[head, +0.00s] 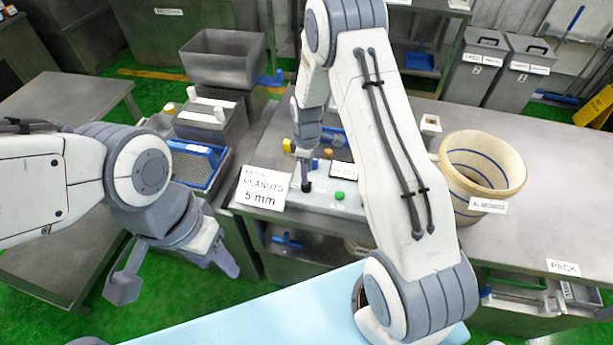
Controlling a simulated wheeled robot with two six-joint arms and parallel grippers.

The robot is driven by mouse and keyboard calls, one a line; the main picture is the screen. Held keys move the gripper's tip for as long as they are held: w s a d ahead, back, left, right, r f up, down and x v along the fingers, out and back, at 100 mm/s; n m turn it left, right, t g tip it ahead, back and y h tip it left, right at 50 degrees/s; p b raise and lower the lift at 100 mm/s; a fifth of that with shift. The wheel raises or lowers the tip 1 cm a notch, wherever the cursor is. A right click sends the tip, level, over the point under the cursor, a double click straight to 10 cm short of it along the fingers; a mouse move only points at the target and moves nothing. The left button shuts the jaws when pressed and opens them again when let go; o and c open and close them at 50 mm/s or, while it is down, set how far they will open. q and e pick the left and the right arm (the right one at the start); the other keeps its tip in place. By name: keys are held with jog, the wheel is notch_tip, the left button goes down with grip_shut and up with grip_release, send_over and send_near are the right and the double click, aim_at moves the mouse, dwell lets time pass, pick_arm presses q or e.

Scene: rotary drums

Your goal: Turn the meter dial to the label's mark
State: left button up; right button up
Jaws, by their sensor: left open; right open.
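A white label (268,189) reading "PEANUTS 5 mm" stands at the front left corner of a grey control panel (320,208) on the metal bench. A small dark round knob (307,188), likely the meter dial, sits on the panel just right of the label. Its pointer and scale are too small to read. My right gripper (306,178) points down right over this knob, open, with its fingertips at or just above it; contact cannot be told. My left gripper (172,283) is open and empty over the green floor at the left, away from the panel.
A green button (339,195) sits right of the knob, with another small label (343,170) behind it. A blue-striped drum (478,165) labelled almonds stands on the right of the bench. A blue-framed sieve tray (196,163) is left of the panel. My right arm hides the bench's middle.

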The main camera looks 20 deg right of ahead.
jog(key=shift+f+p, duration=0.55)
jog(key=shift+f, duration=1.65)
grip_shut()
